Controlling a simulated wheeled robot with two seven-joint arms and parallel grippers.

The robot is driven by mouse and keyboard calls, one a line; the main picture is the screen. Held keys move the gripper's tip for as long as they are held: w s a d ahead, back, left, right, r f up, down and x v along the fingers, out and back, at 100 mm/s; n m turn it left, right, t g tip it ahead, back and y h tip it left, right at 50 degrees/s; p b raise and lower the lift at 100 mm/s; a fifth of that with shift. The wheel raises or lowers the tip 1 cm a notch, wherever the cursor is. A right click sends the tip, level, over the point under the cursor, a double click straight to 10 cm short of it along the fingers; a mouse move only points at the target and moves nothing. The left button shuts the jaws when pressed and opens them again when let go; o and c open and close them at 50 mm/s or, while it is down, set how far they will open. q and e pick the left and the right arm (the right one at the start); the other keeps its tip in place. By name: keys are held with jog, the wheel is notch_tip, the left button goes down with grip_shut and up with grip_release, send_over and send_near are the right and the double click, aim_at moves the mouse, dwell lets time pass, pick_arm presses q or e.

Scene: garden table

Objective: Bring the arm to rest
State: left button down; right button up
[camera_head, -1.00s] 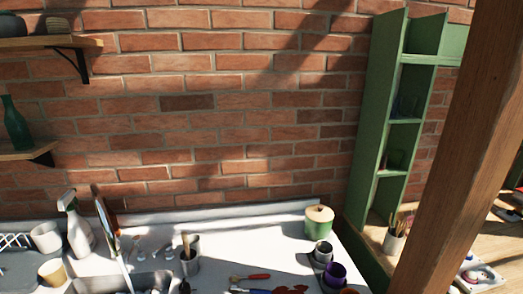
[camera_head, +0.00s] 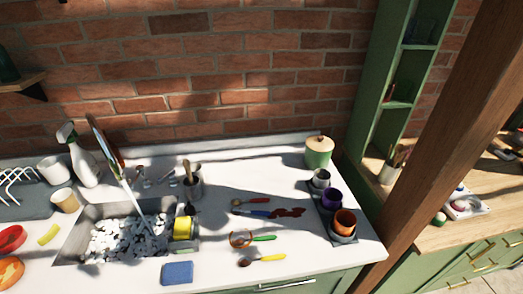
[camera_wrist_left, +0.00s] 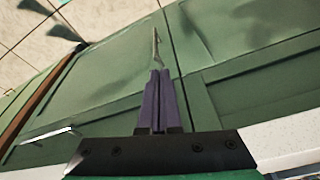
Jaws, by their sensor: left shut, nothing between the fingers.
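My left gripper (camera_wrist_left: 160,100) shows in the left wrist view, its two dark fingers closed together with nothing between them. It is in front of green cabinet doors (camera_wrist_left: 235,95), and a metal door handle (camera_wrist_left: 45,137) shows to its left. Neither of my grippers nor arms shows in the head view. My right gripper is in no view.
The white counter (camera_head: 225,260) holds a sink (camera_head: 75,245) filled with white bits. A blue sponge (camera_head: 177,272), several hand tools, cups on a dark tray (camera_head: 325,220) and a green lidded jar (camera_head: 319,152) are on it. A wooden post (camera_head: 455,130) stands at the right.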

pick_arm(q)
jog(key=s+a+f+g+b, duration=0.15)
jog(key=s+f, duration=0.25)
jog(key=f, duration=0.6)
jog(key=s+f+t+b, duration=0.1)
jog(key=s+f+b, duration=0.25)
jog(key=f, duration=0.65)
jog(key=s+a+f+g+b, duration=0.1)
jog(key=s+f, duration=0.9)
jog(key=s, duration=0.2)
jog(key=shift+a+f+b, duration=0.15)
jog(key=shift+a+b, duration=0.25)
